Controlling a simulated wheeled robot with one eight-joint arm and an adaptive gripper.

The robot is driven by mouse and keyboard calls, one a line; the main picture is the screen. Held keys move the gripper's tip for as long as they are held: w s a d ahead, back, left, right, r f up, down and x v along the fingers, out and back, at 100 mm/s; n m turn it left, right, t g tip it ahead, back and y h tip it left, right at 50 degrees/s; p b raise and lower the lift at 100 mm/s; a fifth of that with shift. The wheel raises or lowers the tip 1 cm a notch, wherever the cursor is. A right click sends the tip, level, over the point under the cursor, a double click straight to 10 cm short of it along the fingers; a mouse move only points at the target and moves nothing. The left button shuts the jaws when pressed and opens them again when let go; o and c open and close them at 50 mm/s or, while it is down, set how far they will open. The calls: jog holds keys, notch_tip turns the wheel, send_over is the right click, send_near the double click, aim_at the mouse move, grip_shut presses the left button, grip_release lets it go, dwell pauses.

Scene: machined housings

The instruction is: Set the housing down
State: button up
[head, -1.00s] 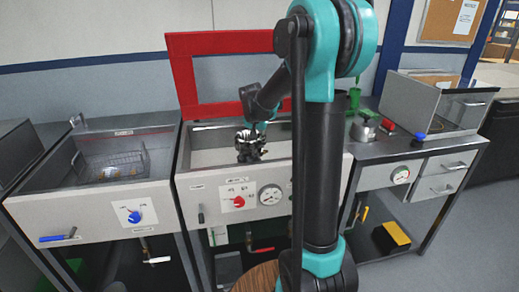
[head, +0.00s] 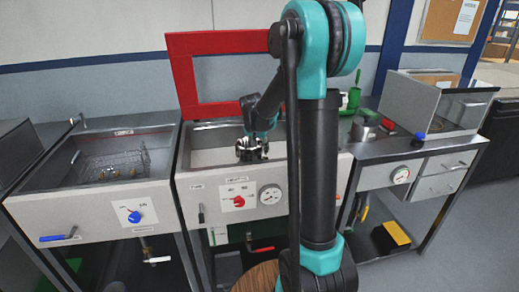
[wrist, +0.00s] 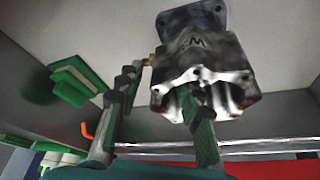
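The housing (wrist: 203,65) is a grey machined metal block with a square flange, a wide bore and a brass fitting on its left side. My gripper (wrist: 158,100) has its two green and dark fingers spread in the wrist view. The right finger reaches into the mouth of the bore; the left finger stands outside the housing, with a narrow gap visible between them. In the head view, the housing (head: 250,151) is low in the middle basin (head: 210,157), below my gripper (head: 258,141). Whether its underside touches the basin floor is hidden.
The basin's red frame lid (head: 185,85) stands open behind. A left basin holds a wire basket (head: 105,166) with small orange parts. A bench on the right carries a metal pot (head: 364,129). In the wrist view, a green block (wrist: 78,80) is left of the fingers.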

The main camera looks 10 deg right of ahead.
jog(key=v, duration=1.2)
